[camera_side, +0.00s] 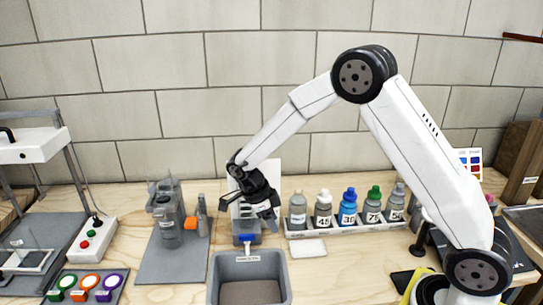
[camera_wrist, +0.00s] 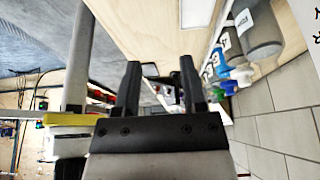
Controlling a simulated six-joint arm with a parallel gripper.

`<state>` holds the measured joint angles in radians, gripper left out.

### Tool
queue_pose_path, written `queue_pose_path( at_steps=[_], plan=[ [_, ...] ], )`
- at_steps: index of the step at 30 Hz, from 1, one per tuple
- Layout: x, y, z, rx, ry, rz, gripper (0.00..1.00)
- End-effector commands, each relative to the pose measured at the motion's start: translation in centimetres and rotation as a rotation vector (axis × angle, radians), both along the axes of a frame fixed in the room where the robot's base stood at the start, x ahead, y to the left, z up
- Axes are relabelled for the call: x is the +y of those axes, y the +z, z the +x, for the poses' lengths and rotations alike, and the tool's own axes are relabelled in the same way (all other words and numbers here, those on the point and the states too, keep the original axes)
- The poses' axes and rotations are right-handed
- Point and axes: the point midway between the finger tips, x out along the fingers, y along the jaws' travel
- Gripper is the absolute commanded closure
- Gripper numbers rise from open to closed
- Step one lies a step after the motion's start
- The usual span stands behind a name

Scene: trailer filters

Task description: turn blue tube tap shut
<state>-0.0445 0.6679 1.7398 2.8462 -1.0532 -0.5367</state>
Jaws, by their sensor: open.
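I cannot make out the tap in the wrist view.
A grey bin (camera_side: 217,283) stands in front of the tap. A white rack (camera_side: 305,233) of capped bottles is to its right, with a white pad (camera_side: 309,248) before it. A grey device (camera_side: 168,222) stands left.

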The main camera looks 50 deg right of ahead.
Motion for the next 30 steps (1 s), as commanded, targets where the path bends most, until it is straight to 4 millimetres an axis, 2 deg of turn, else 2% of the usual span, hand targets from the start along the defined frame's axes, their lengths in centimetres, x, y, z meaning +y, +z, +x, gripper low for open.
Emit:
queue_pose_path(
  at_steps=[6, 12, 30],
  plan=[
    [0.1, 1.0, -2.0, -0.001, 0.000, -0.001, 0.47],
    [0.1, 1.3, -3.0, -0.001, 0.000, -0.001, 0.47],
    [-0.3, 1.6, -3.1, -0.016, 0.022, -0.019, 0.47]
  ],
)
